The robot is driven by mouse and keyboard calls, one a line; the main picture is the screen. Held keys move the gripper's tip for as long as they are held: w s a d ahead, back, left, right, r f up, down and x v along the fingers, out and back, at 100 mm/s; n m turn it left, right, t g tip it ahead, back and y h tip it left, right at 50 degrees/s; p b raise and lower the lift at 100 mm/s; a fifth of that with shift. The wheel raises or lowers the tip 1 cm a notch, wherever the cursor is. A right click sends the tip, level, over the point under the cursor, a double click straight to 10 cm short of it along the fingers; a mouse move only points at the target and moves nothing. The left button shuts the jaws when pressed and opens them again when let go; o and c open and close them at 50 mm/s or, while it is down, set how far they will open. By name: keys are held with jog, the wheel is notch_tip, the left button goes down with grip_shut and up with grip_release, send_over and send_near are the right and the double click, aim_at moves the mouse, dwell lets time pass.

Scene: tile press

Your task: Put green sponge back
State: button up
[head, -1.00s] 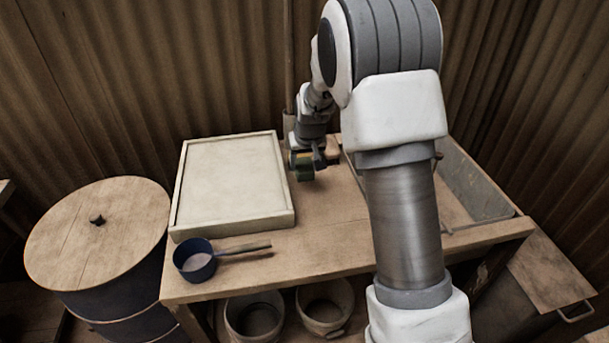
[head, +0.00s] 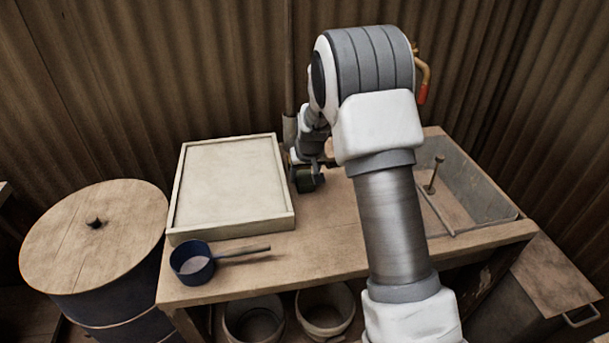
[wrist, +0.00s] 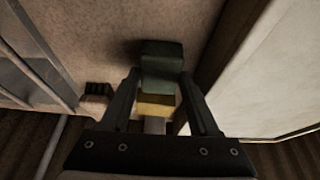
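The green sponge (wrist: 161,66) has a yellowish layer (wrist: 155,105) and sits between my gripper's two dark fingers (wrist: 160,85) in the wrist view. The fingers press on both its sides, so my gripper is shut on it. In the head view the sponge (head: 309,181) shows low over the wooden table (head: 320,235), just right of the pale framed board. A shadow lies beside it in the wrist view. I cannot tell whether it touches the table. My arm hides part of the table behind it.
The pale framed board (head: 230,185) is close left of the sponge. A blue ladle (head: 195,265) lies at the table's front left. A grey basin (head: 480,195) fills the right side. A small wooden block with a dark top (wrist: 97,95) lies near my gripper. The front middle is clear.

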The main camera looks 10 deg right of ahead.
jog(key=o, duration=0.4)
